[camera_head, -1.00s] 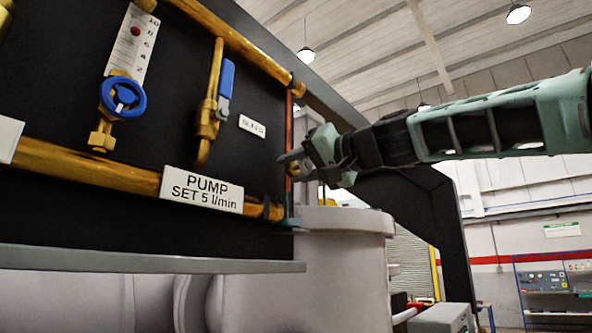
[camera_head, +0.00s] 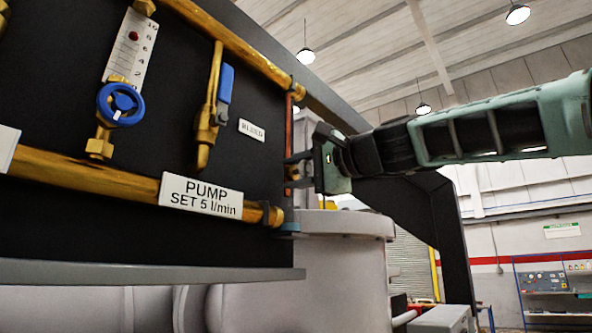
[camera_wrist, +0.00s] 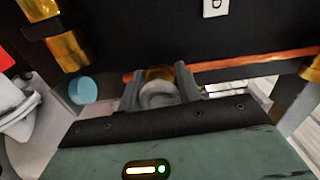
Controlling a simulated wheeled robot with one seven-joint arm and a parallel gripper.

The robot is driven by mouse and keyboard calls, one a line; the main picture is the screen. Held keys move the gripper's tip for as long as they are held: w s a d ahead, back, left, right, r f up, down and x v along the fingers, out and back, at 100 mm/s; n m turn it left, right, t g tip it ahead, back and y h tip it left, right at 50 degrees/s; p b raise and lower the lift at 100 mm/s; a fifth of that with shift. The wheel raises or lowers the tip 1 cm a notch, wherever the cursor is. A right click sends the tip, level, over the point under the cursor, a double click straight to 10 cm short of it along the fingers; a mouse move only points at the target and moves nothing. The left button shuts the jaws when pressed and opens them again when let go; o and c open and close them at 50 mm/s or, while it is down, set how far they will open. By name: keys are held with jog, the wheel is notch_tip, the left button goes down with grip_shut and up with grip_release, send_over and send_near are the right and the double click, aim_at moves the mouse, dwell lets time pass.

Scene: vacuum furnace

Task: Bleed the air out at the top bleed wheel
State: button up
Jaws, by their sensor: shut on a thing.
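My gripper (camera_head: 293,172) is at the right edge of the black panel (camera_head: 262,165), by an upright copper tube (camera_head: 289,125). In the wrist view its two fingers (camera_wrist: 160,92) are shut around a small round grey-white wheel (camera_wrist: 158,95). A brass fitting (camera_wrist: 160,74) shows just behind the wheel, on the line of the copper tube. In the head view the fingers largely hide the wheel. A white label (camera_head: 252,131), which seems to read BLEED, is on the panel left of the gripper.
A blue-handled lever valve (camera_head: 225,82) and a blue handwheel (camera_head: 121,103) under a flow scale are further left. Brass pipes run above and below, the lower one with a PUMP SET 5 l/min label (camera_head: 201,197). A grey cylinder (camera_head: 345,255) stands below my gripper.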

jog(key=shift+m, duration=1.2)
jog(key=o, duration=1)
jog(key=shift+d, duration=0.1)
jog(key=b+v, duration=0.8)
jog(key=v, duration=0.9)
jog(key=shift+s+d+f, duration=0.1)
